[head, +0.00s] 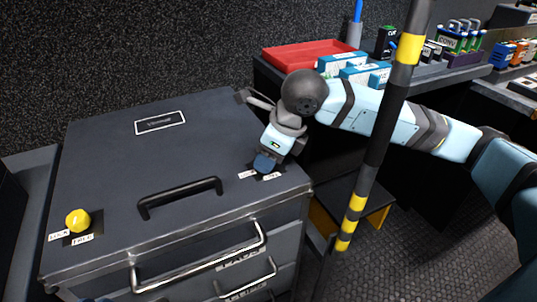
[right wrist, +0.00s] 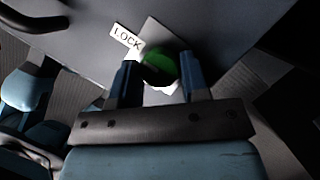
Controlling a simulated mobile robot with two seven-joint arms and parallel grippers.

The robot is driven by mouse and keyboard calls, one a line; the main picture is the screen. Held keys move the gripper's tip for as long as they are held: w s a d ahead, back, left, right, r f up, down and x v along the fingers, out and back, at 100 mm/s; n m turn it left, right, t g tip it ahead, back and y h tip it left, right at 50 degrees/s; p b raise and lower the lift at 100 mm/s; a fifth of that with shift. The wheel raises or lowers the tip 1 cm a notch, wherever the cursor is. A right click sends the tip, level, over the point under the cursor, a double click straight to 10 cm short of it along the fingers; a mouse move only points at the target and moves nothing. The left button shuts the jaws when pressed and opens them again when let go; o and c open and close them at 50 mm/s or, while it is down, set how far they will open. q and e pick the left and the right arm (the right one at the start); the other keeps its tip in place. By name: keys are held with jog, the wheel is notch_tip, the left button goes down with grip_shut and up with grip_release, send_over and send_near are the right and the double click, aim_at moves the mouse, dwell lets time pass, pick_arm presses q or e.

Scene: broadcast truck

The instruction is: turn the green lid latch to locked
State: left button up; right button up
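The green lid latch (right wrist: 160,67) shows in the right wrist view as a round green knob on a plate. A white LOCK label (right wrist: 127,37) lies beside it.
The dark case (head: 110,165) has a black lid handle (head: 180,196), silver front handles (head: 200,258) and a yellow latch (head: 78,220) with LOCK and FREE labels at left. A striped pole (head: 375,150) stands close to my right arm. A red tray (head: 313,55) sits on the bench behind.

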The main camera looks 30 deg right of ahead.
jog(key=o, duration=0.4)
jog(key=shift+c, duration=0.2)
jog(key=shift+r, duration=0.15)
jog(key=p+v, duration=0.1)
jog(key=v, duration=0.3)
pick_arm(q)
jog(key=shift+w+a+f+g+y+p, duration=0.1)
jog(key=shift+a+f+g+y+p, duration=0.55)
jog(key=shift+p, duration=0.55)
pick_arm(e)
jog(key=v, duration=0.8)
jog(key=shift+d, duration=0.1)
